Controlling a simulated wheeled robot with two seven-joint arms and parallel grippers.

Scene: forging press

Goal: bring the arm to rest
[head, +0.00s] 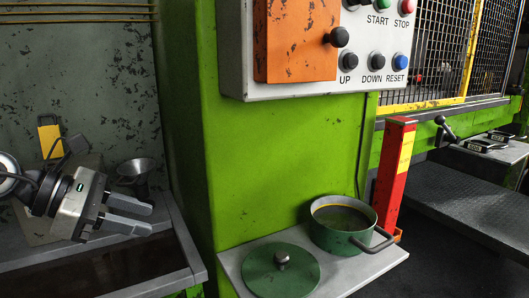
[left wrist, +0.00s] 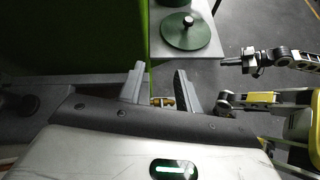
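My left gripper (head: 148,218) comes in from the left in the head view. Its two fingers are apart with nothing between them, in front of the grey panel and above the grey ledge (head: 190,250). In the left wrist view the same gripper (left wrist: 159,78) shows its two fingers spread, with a clear gap. What seems to be my right gripper (left wrist: 234,62) is at the right of the left wrist view, small and dark; I cannot tell whether it is open. My right arm is not in the head view.
A green pot (head: 337,236) and a green lid (head: 282,270) are on a small shelf (head: 370,270) beside the green press column (head: 285,165). A control box (head: 375,80) hangs above. A metal funnel (head: 135,168) and yellow tag (head: 49,138) are near my left gripper.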

